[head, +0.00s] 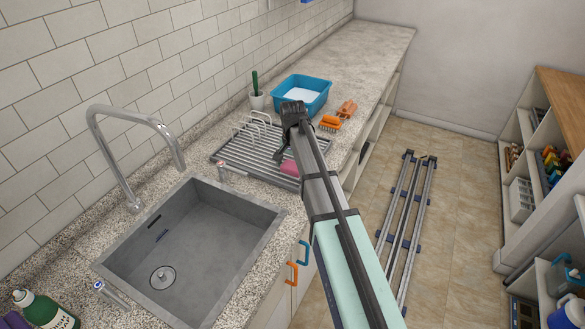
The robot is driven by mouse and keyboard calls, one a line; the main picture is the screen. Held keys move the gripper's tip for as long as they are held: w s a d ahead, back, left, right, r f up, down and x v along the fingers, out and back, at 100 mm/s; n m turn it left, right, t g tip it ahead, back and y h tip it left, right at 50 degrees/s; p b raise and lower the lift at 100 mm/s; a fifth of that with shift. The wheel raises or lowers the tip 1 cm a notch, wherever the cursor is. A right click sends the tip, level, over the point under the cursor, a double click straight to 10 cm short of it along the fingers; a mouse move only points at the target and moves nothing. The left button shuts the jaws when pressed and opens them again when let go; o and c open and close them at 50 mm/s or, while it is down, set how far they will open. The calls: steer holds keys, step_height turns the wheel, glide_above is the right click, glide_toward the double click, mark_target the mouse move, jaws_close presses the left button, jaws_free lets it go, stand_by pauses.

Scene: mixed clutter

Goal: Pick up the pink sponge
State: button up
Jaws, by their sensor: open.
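The pink sponge (289,167) lies on the grey drying rack (234,157) near its right end, partly hidden behind my arm. My gripper (280,155) is at the end of the arm over the right part of the rack, pointing down, close to the sponge's upper left in the picture. The fingers are dark and small here, and I cannot tell whether they touch the sponge. The gripper is open, and nothing shows between its fingers.
A white cup with a green-handled brush (256,100) is by the wall. The sink (190,250) and tall faucet (134,150) are nearer. The far counter (360,45) is clear.

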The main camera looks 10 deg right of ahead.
mark_target(293, 166)
steer(key=shift+c, duration=0.4)
steer(key=c, duration=0.9)
steer(key=shift+r, duration=0.15)
step_height(293, 166, up, 19)
steer(key=n+b, duration=0.2)
steer(key=b, duration=0.3)
steer(key=s+f+n, duration=0.2)
steer(key=s+f, duration=0.1)
steer(key=f, duration=0.1)
steer(key=s+f+n, duration=0.2)
steer(key=s+f, duration=0.1)
steer(key=f, duration=0.2)
steer(key=s+f+n, duration=0.1)
steer(key=s+f, duration=0.2)
steer(key=f, duration=0.2)
steer(key=shift+s+d+n, duration=0.1)
steer(key=shift+s+n, duration=0.1)
steer(key=shift+n, duration=0.2)
